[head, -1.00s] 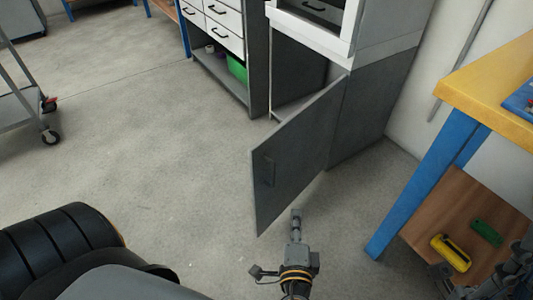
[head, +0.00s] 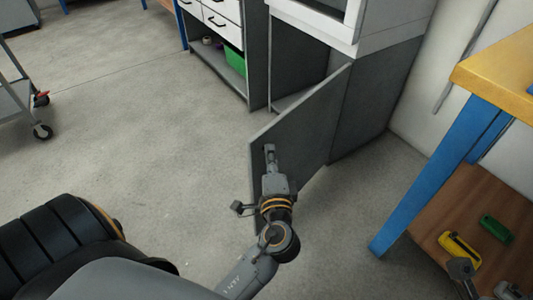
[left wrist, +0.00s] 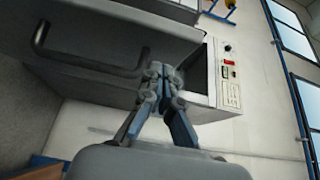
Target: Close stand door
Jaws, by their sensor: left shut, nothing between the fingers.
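The grey stand door (head: 305,125) hangs open, swung out from the lower part of the grey stand (head: 372,100) and hinged at its right side. My left gripper (head: 269,150) is shut and empty, in front of the door face near its free edge. It overlaps the handle area in the head view, so contact cannot be told. In the left wrist view the dark bar handle (left wrist: 85,62) shows to the left of my shut fingers (left wrist: 158,75). Part of my right gripper (head: 482,278) shows at the lower right; its jaw state is unclear.
A white-framed unit (head: 320,22) sits on the stand. A drawer cabinet (head: 222,45) with a green bin stands to its left. A workbench with a yellow top (head: 500,75) and blue leg (head: 425,190) is at the right. A cart (head: 20,105) is far left; floor between is clear.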

